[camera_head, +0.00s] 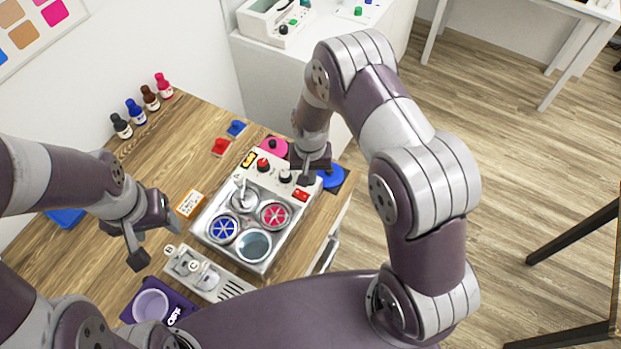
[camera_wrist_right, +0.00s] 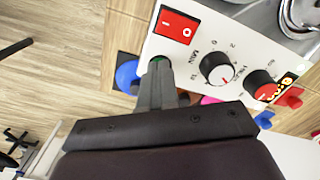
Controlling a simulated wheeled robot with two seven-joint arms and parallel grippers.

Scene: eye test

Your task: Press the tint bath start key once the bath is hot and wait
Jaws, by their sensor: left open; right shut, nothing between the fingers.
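The tint bath (camera_head: 205,247) is a white-and-steel unit with round wells, some with red or blue lids. Its panel carries a small yellow display (camera_head: 249,159), too small to read, a red knob (camera_head: 263,164), a black-and-white dial (camera_wrist_right: 218,68) and a red rocker switch (camera_wrist_right: 178,25). My right gripper (camera_wrist_right: 157,75) is shut and empty, its fingertips at a green key (camera_wrist_right: 158,59) beside the rocker. The fingers hide most of the key; I cannot tell whether they touch or press it. My left gripper (camera_head: 154,243) is open and empty, left of the bath.
A grey-white fixture (camera_head: 205,275) stands in front of the bath, and a purple tray (camera_head: 180,300) with a lavender cup (camera_head: 151,305) is nearby. An orange-edged card (camera_head: 189,203) lies left of the bath. Several dye bottles (camera_head: 135,111) line the wall. Free wood lies between.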

